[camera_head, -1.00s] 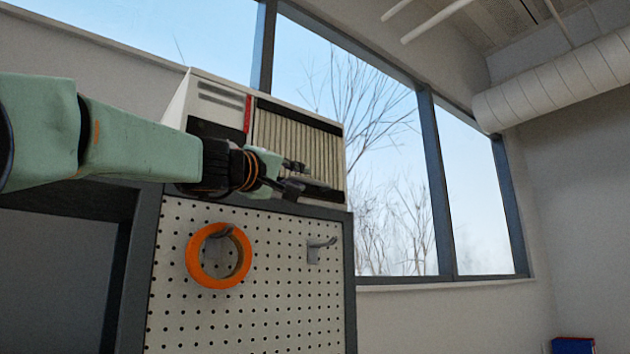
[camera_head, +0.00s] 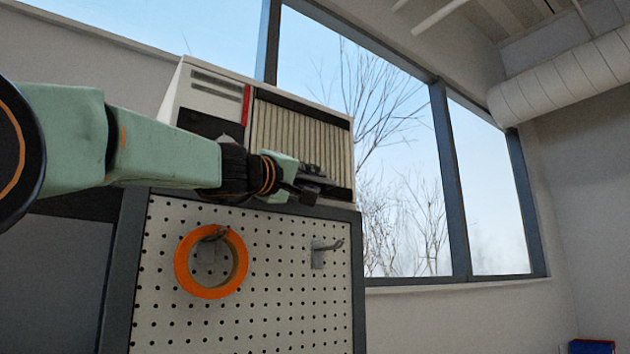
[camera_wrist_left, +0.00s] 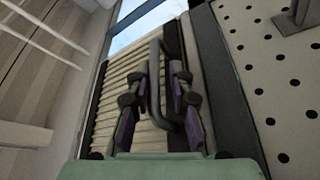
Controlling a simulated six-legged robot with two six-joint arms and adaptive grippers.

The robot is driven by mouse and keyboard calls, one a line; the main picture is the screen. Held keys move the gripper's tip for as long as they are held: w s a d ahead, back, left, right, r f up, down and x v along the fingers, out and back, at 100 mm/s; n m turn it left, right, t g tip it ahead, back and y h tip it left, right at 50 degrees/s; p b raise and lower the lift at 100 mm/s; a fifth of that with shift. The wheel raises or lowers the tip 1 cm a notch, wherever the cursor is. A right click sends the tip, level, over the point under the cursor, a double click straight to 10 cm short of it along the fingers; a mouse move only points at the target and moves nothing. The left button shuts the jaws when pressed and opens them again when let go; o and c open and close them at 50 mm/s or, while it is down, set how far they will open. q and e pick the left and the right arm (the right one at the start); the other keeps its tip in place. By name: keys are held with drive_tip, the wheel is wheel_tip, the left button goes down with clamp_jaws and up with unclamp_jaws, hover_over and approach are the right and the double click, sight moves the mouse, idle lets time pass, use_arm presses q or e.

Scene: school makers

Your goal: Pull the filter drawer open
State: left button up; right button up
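The filter drawer (camera_head: 300,138) has a pleated beige front and sits in a white boxy unit (camera_head: 212,92) on top of a cabinet. The pleats also show in the left wrist view (camera_wrist_left: 120,90). My left gripper (camera_head: 314,182) is in front of the drawer's lower part in the head view. In the left wrist view, the fingers of my left gripper (camera_wrist_left: 160,88) stand on either side of a dark bar handle (camera_wrist_left: 154,80), with gaps visible beside it. The gripper hides part of the drawer's lower edge. My right gripper is in neither view.
Below the unit is a white pegboard (camera_head: 260,290) with an orange tape roll (camera_head: 211,262) on a hook and a bare metal hook (camera_head: 326,250). Windows (camera_head: 400,150) are behind. A blue and red object (camera_head: 590,347) lies at the lower right.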

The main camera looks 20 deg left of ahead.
use_arm(q)
drive_tip(key=shift+s+r, duration=0.15)
drive_tip(key=shift+r, duration=0.1)
drive_tip(key=shift+d, duration=0.3)
drive_tip(key=shift+w+d+f, duration=0.1)
drive_tip(key=shift+w+d, duration=0.2)
drive_tip(key=shift+d, duration=0.1)
drive_tip(key=shift+w+a, duration=0.15)
drive_tip(key=shift+a, duration=0.2)
drive_tip(key=shift+c, duration=1.2)
drive_tip(key=shift+a, duration=0.1)
drive_tip(key=shift+c, duration=0.9)
drive_tip(key=shift+s+d, duration=0.2)
clamp_jaws()
drive_tip(key=shift+a, duration=0.1)
